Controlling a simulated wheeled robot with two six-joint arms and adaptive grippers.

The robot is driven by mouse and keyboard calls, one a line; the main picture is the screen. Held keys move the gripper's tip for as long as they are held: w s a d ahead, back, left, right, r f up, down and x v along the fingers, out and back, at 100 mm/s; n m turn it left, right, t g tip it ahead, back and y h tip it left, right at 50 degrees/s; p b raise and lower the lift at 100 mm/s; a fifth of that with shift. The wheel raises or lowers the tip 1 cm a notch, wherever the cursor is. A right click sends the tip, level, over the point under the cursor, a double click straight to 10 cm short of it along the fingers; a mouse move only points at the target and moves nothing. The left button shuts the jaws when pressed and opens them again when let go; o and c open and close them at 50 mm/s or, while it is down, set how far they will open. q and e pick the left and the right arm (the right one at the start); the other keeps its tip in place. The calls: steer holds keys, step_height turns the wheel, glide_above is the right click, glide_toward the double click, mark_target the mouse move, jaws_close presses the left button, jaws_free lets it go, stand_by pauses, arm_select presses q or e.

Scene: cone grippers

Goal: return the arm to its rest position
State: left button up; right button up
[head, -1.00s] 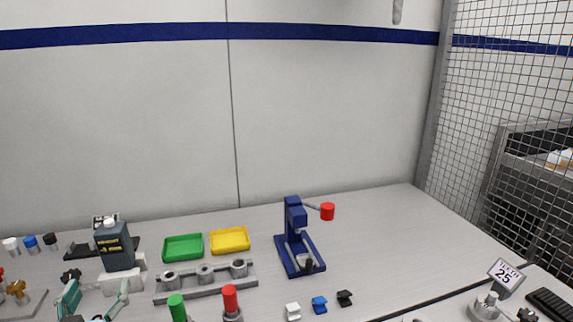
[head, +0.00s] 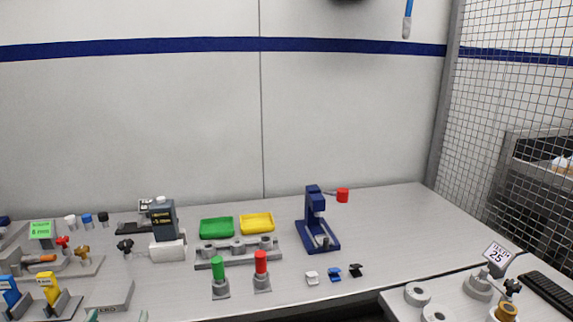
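Only the teal fingertips of my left gripper (head: 116,317) show, at the bottom edge in the head view, left of the middle. They stand apart with nothing seen between them, in front of a grey plate marked ZERO (head: 107,307). The rest of that gripper and its arm are cut off by the frame. My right gripper is not in view.
Green (head: 218,284) and red (head: 261,268) cylinders stand upright on the bench. Behind them are a grey rack (head: 238,257), a green tray (head: 216,228), a yellow tray (head: 257,223) and a blue press (head: 315,228). The bench's back right is clear.

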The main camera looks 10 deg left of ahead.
arm_select(q)
steer(key=s+d+f+m+g+h, duration=0.25)
steer(key=s+d+f+g, duration=0.4)
steer(key=s+f, duration=0.45)
steer(key=s+d+f+m+g+h, duration=0.25)
steer(key=s+d+f+g, duration=0.35)
steer(key=s+f, duration=0.45)
step_height(320, 180, down, 15)
steer(key=s+p, duration=0.2)
steer(key=p, duration=0.3)
steer(key=s+a+f+p, duration=0.1)
steer(key=s+f, duration=0.3)
steer(key=s, duration=0.2)
steer(key=s+f+p, duration=0.2)
steer(key=s+f, duration=0.2)
steer(key=s, duration=0.3)
steer(key=shift+s+a+n+g, duration=0.25)
steer(key=shift+a+n+g, duration=0.1)
steer(key=shift+n+g, duration=0.1)
